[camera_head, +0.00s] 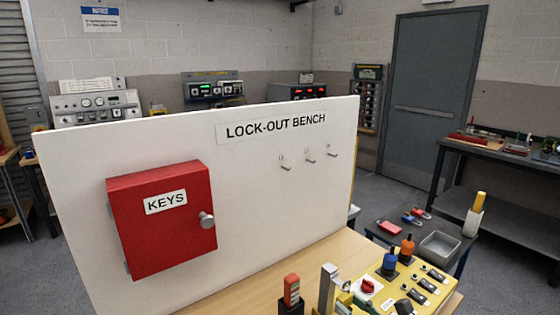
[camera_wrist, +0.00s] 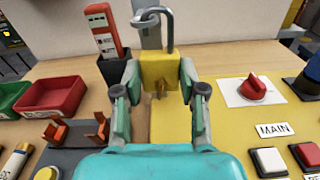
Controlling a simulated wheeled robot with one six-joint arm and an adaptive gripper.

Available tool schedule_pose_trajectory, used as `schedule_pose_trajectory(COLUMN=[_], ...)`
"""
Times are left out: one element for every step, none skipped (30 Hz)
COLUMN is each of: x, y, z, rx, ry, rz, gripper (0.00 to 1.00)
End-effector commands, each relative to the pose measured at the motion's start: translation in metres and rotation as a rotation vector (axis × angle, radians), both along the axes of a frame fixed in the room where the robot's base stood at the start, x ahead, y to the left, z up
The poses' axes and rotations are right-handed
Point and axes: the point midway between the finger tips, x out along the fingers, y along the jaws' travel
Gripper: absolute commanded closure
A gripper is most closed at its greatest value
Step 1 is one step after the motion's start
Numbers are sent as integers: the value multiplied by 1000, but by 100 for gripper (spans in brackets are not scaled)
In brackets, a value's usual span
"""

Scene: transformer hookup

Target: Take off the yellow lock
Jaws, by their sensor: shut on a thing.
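The yellow lock (camera_wrist: 156,66) stands upright in the wrist view, its grey shackle (camera_wrist: 166,14) passing up at the metal post (camera_wrist: 147,36). A small brown-gold key-like piece (camera_wrist: 160,85) is at the front of the lock's body. My gripper (camera_wrist: 158,77) is shut on the lock, one finger on each side. The shackle's far leg is partly hidden, so I cannot tell whether it is open or closed. In the head view the grey post (camera_head: 327,287) shows at the bottom, but the lock is not clear there.
A red tool (camera_wrist: 104,30) in a black holder stands left of the lock. Red (camera_wrist: 54,97) and green (camera_wrist: 12,96) trays lie further left. A red rotary knob (camera_wrist: 254,88) is to the right. The white board (camera_head: 250,200) with the red key cabinet (camera_head: 160,230) rises behind the bench.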

Motion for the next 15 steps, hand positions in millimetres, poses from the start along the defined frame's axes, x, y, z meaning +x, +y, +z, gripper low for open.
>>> schedule_pose_trajectory(x=[0, 0, 0, 0, 0, 0, 0, 0, 0, 0, 0, 0, 0, 0, 0], y=[0, 0, 0, 0, 0, 0, 0, 0, 0, 0, 0, 0, 0, 0, 0], z=[2, 2, 3, 4, 4, 5, 6, 6, 7, 8, 9, 9, 10, 11, 12], rx=[0, 0, 0, 0, 0, 0, 0, 0, 0, 0, 0, 0, 0, 0, 1], ry=[-1, -1, -1, -1, -1, -1, -1, -1, -1, -1, -1, -1, -1, -1, -1], rz=[0, 0, 0, 0, 0, 1, 1, 1, 1, 1, 1, 1, 1, 1, 1], gripper=[100, 100, 100, 100, 100, 100, 100, 100, 100, 100, 100, 100, 100, 100, 100])
